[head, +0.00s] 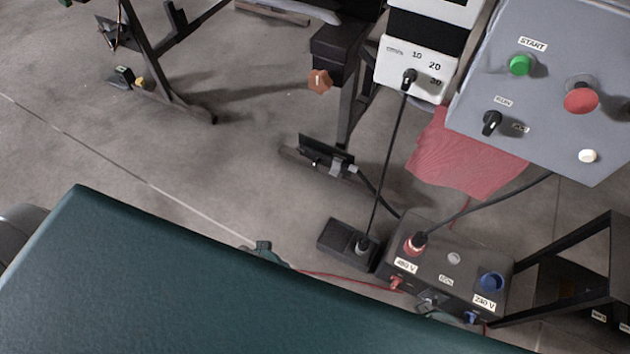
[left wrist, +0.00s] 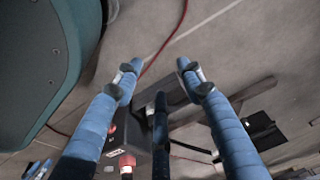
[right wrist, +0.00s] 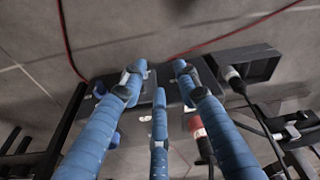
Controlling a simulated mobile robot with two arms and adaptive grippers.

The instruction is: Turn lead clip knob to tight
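An orange-brown lobed knob (head: 319,81) sits at a black box (head: 338,48) on the stand, upper middle of the head view. It may be the lead clip knob; I cannot tell, and no mark for tight is readable. My left gripper (left wrist: 157,66) is open, its fingers spread with nothing between them. My right gripper (right wrist: 159,68) is also open, with nothing visibly held. Neither gripper can be made out clearly in the head view. The knob cannot be made out in either wrist view.
A grey control panel (head: 548,75) with START button stands upper right, beside a white dial unit (head: 412,68). A red cloth (head: 462,160) hangs below. A dark power box (head: 445,262) with cables and a black pedal-like box (head: 343,242) lie on the floor. Left floor is mostly clear.

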